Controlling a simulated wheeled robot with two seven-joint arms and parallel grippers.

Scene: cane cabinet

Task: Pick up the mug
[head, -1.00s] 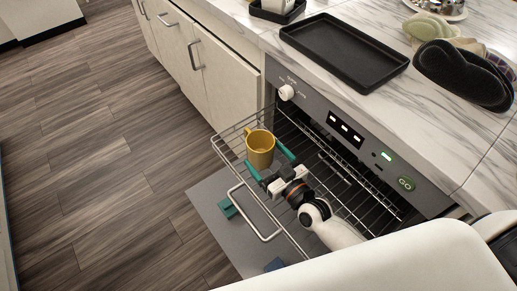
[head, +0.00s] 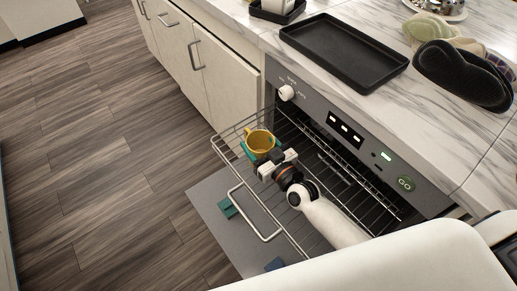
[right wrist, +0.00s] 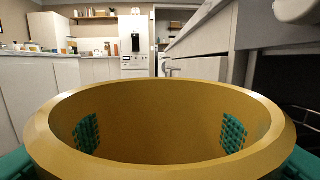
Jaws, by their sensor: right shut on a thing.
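The yellow mug (head: 260,139) is upright over the front left part of the pulled-out wire oven rack (head: 233,128). My right gripper (head: 261,152) is shut on the mug, with its teal fingers on opposite sides of the body. In the right wrist view, the mug's wide rim (right wrist: 160,164) fills the lower half, and teal finger pads show through the wall at both sides. I cannot tell whether the mug's base touches the rack.
The oven's grey door (head: 207,203) is open below the rack, with a teal piece (head: 228,207) I cannot identify. Floor at left is clear.

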